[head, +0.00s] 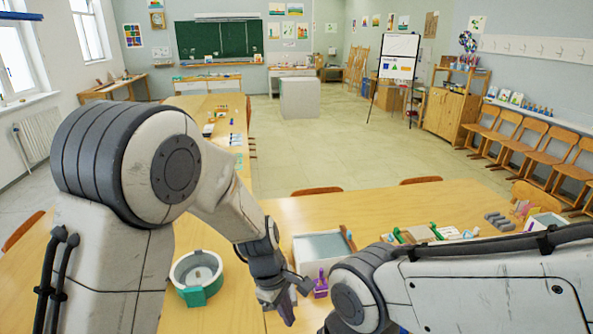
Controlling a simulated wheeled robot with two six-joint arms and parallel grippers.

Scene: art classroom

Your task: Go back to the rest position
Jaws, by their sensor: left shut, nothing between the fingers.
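My left arm comes in from the left, and its gripper (284,308) points down over the near table. It is shut and empty. It hangs just left of a small purple object (321,284) and in front of a white tray (298,252) with a grey-blue inside. My right arm reaches in from the right edge across the front of the table. Its gripper does not show, being out of the frame or hidden behind the arm.
A round white tub (176,272) with a teal part stands on the left of the wooden table (300,213). Green and white items and grey blocks (499,221) lie at the right. Chairs stand along the right wall. Open floor (330,150) lies beyond the table.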

